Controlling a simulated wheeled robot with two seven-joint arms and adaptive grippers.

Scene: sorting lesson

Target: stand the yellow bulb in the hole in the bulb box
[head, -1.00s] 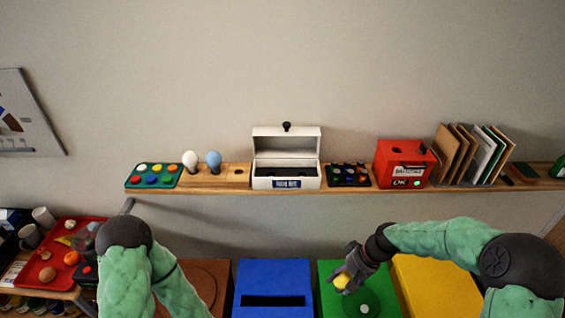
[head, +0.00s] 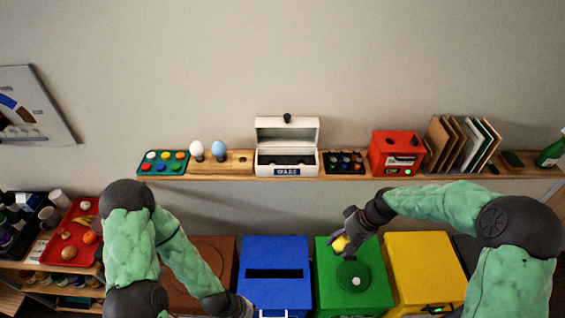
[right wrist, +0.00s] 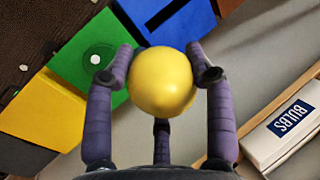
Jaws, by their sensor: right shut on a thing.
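The yellow bulb (head: 340,243) is held in my right gripper (head: 347,240), above the back of a green bin. In the right wrist view its round yellow globe (right wrist: 162,82) sits between the fingers of the gripper (right wrist: 163,78); its base is hidden. On the wall shelf, a white bulb (head: 197,150) and a blue bulb (head: 219,150) stand in a wooden holder with a dark hole (head: 242,159) free at its right. Beside it is a white open-lidded box (head: 287,160); its front label reads BULBS in the right wrist view (right wrist: 290,117).
Brown, blue (head: 275,255), green (head: 375,298) and yellow (head: 425,262) bins stand below the shelf (head: 225,176). A button tray (head: 163,162), a dark tray (head: 344,161), a red box (head: 396,152) and upright boards (head: 462,145) crowd the shelf. Clear wall lies above.

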